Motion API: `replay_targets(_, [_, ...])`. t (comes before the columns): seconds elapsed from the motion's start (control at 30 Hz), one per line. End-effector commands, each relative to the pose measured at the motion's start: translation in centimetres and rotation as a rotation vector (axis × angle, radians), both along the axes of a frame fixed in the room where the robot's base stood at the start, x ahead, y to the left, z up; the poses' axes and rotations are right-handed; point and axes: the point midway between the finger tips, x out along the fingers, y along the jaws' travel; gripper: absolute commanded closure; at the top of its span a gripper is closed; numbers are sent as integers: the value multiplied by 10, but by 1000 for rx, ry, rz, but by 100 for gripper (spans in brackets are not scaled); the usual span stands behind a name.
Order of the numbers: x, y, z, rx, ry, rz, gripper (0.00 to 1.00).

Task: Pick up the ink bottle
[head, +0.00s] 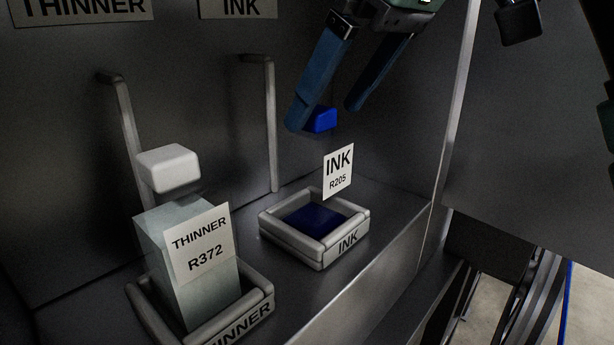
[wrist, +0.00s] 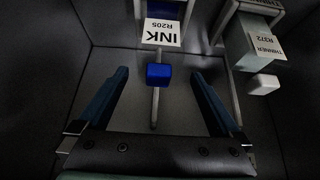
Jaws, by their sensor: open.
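The ink bottle shows as a blue cap (head: 320,120) and a white label reading INK R205 (head: 338,171). Its body between them is too clear or dark to make out. Below is a dark blue base area (head: 314,219) inside the grey tray marked INK (head: 347,244). My gripper (head: 324,117) is open and empty, with its two blue fingers pointing down around the cap's height. In the wrist view the blue cap (wrist: 158,75) lies between the spread fingertips, with space on both sides. The label (wrist: 161,33) shows beyond it. I cannot tell the exact depth between fingers and cap.
A thinner bottle with a white cap (head: 168,168) and label R372 (head: 200,244) stands in its own tray (head: 240,317) to the left. Upright grey rods (head: 271,125) rise behind both trays. Dark walls enclose the back and right. The shelf (head: 385,205) right of the ink tray is bare.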

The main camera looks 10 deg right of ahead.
Motion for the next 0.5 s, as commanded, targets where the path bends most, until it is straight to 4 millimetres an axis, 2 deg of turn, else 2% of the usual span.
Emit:
replay_targets(0.1, [9, 6, -19, -1, 1, -1, 0])
replay_targets(0.37, [19, 12, -37, -1, -1, -3, 0])
replay_targets(0.5, [25, 15, -55, -1, 2, -4, 0])
